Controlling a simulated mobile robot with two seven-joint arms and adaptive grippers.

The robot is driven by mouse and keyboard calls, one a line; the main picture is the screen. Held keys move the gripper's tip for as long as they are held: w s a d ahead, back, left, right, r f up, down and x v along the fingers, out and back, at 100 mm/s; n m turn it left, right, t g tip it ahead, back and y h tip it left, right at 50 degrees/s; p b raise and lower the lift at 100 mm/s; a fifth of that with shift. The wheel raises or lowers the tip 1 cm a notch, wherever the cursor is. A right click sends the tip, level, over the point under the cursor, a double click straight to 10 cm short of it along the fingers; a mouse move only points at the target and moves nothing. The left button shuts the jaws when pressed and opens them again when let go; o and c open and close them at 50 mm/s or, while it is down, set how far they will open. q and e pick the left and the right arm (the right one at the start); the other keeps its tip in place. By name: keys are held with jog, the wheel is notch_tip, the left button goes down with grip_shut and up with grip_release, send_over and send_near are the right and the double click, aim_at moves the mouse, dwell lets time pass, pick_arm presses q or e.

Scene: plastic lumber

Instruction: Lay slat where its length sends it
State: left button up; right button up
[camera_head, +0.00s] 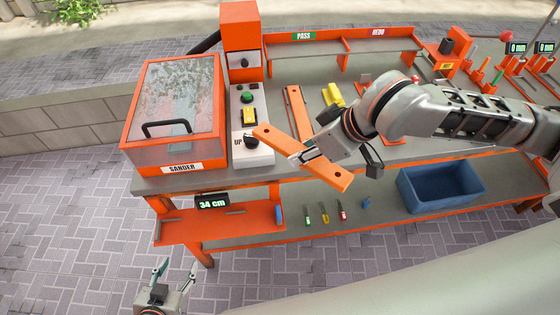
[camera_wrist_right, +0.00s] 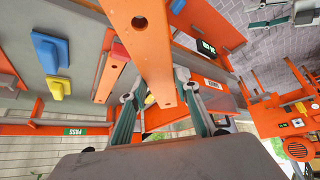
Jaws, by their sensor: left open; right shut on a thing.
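An orange slat (camera_head: 326,172) with a hole near each end is held above the front edge of the bench. My right gripper (camera_head: 310,156) is shut on it near its middle. In the right wrist view the slat (camera_wrist_right: 140,45) passes between the fingers (camera_wrist_right: 157,90). My left gripper (camera_head: 174,273) is open and empty, low at the bottom left, away from the bench. A display (camera_head: 212,201) below the bench reads 34 cm. At the back of the bench stand bays labelled PASS (camera_head: 304,36) and REDO (camera_head: 378,31); I see no slat in them.
A closed clear-lidded box marked SANDER (camera_head: 181,168) stands left, beside a control panel (camera_head: 247,155) marked UP. Another orange bar (camera_head: 295,100) and a yellow block (camera_head: 333,95) lie on the bench. A blue bin (camera_head: 440,198) and several small tools sit on the lower shelf.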

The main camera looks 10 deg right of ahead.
jog(key=w+d+r+m+h, duration=0.1)
jog(key=d+m+h, duration=0.1)
jog(key=d+m, duration=0.2)
jog(key=d+r+m+t+h, duration=0.1)
jog(key=d+m+h, duration=0.1)
jog(key=d, duration=0.3)
jog(key=shift+w+r+m, duration=0.3)
jog(key=shift+w+m, duration=0.1)
jog(key=shift+m, duration=0.5)
jog(key=shift+d, duration=0.1)
jog(key=shift+d, duration=0.15)
